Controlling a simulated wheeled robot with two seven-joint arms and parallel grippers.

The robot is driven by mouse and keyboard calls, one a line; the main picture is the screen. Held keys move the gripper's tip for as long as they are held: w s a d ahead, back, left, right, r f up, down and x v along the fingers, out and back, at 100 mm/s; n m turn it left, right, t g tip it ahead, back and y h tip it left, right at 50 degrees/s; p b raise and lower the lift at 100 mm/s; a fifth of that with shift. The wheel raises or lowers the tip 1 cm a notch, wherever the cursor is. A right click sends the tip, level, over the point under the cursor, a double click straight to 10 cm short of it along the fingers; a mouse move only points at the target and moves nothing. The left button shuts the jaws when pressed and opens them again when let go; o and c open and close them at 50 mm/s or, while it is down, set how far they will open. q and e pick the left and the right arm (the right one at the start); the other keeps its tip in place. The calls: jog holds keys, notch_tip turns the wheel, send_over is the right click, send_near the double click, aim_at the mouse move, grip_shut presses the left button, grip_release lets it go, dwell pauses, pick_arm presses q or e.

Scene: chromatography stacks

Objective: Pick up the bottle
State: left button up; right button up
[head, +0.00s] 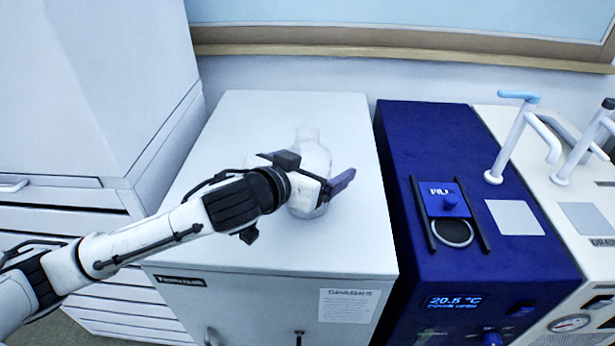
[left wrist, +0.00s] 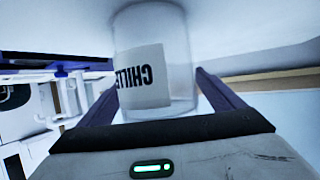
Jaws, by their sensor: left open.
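A clear bottle (head: 313,156) stands upright on top of the white cabinet (head: 245,120). In the left wrist view the bottle (left wrist: 182,60) shows large, with a white label with black lettering that appears upside down. My left gripper (head: 316,172) is at the bottle, with its dark fingers apart, one on each side. In the left wrist view its fingers (left wrist: 165,100) flank the bottle, and a gap shows beside it. The gripper hides part of the bottle's middle in the head view. My right gripper is not in view.
A blue unit (head: 410,150) with a sliding lid and a temperature display stands right of the cabinet. A white machine (head: 595,240) with pipe handles is farther right. White drawers (head: 60,200) stand at the left. The cabinet top around the bottle is clear.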

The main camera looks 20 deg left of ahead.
pick_arm(q)
jog(key=c, duration=1.7)
jog(key=shift+r, duration=0.2)
jog(key=shift+c, duration=0.6)
